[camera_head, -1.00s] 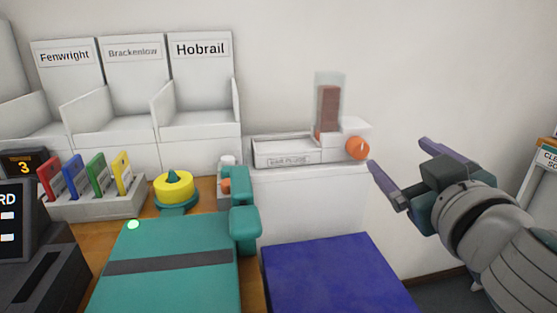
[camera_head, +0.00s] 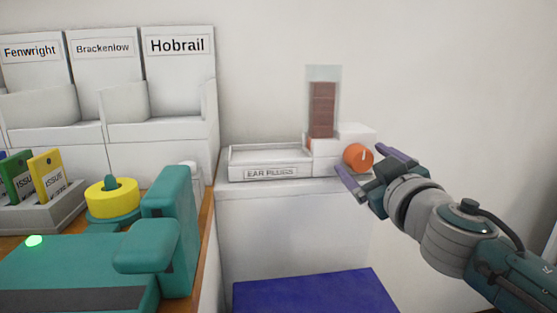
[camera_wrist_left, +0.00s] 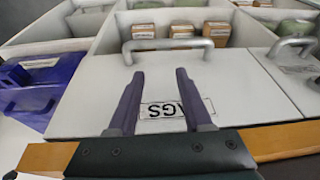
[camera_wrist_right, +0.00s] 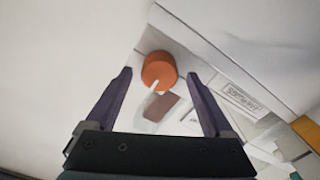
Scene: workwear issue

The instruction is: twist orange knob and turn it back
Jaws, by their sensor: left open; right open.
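The orange knob (camera_head: 358,157) is on the right side of a white ear plug dispenser (camera_head: 325,160), with a pale pointer mark on its face. In the right wrist view the knob (camera_wrist_right: 159,70) shows ahead, between the line of the two fingers. My right gripper (camera_head: 366,171) is open and empty, its fingers close to the knob; in the head view one fingertip is just below it and the other to its right. Whether they touch it cannot be told. My left gripper (camera_wrist_left: 155,85) is open and empty over a white drawer unit with grey handles.
The dispenser has a clear column of brown pieces (camera_head: 322,108) and a tray labelled EAR PLUGS (camera_head: 270,172). A teal press-like device (camera_head: 165,230), a yellow round item (camera_head: 112,198) and labelled white bins (camera_head: 180,90) stand left. A blue surface (camera_head: 315,293) lies below.

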